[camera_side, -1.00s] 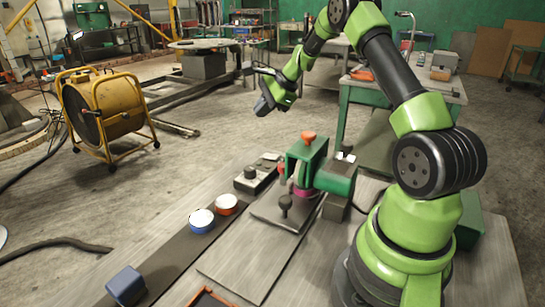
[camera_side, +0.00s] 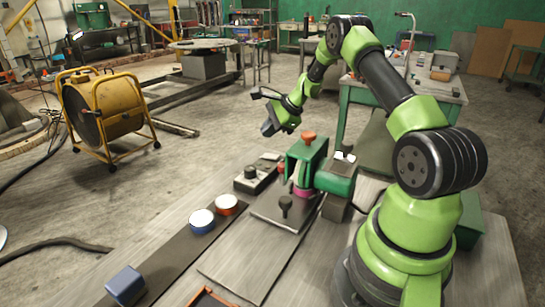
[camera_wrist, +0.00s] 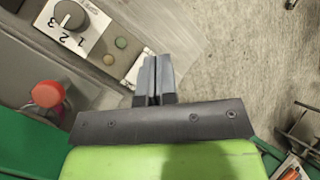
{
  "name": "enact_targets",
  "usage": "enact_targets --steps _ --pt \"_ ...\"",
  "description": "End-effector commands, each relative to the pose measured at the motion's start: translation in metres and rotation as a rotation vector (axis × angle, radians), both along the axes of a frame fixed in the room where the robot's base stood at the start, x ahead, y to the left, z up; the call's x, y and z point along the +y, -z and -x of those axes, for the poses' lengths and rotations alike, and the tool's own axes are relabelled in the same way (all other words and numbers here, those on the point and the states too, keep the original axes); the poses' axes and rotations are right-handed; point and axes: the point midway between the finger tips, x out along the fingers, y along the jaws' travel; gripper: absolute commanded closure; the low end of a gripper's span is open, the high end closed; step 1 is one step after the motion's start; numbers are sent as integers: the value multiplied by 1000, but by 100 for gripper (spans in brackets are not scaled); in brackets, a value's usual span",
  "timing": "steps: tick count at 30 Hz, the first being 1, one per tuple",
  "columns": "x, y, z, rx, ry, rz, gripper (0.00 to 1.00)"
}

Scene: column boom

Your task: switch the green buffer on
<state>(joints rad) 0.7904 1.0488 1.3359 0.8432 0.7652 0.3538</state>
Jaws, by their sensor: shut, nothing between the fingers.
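The green buffer (camera_side: 301,166) stands on a grey plate on the bench, with an orange knob on top and a green motor housing (camera_side: 333,180) at its right. White pieces sit on top of that housing. A grey control box (camera_side: 256,176) with a black knob stands to its left. In the wrist view the control box (camera_wrist: 104,60) shows a dial marked 1, 2, 3, small green and orange round parts and a white-edged piece partly hidden by my fingers. My gripper (camera_wrist: 154,62) is shut and empty. In the side view my gripper (camera_side: 270,127) hangs above and behind the control box, apart from it.
A white-topped blue tin (camera_side: 201,221) and a white-topped red tin (camera_side: 226,204) stand on a dark strip left of the buffer. A blue block (camera_side: 126,285) lies nearer the front. The red knob (camera_wrist: 47,95) is close to my gripper's left in the wrist view.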

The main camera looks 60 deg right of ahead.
Motion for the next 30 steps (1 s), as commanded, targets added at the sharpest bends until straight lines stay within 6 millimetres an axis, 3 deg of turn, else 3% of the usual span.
enact_targets --steps 6,12,30 --pt "0 29 4 2 1 -2 100" --pt "0 42 6 2 0 2 100" --pt "0 44 6 0 0 1 100"
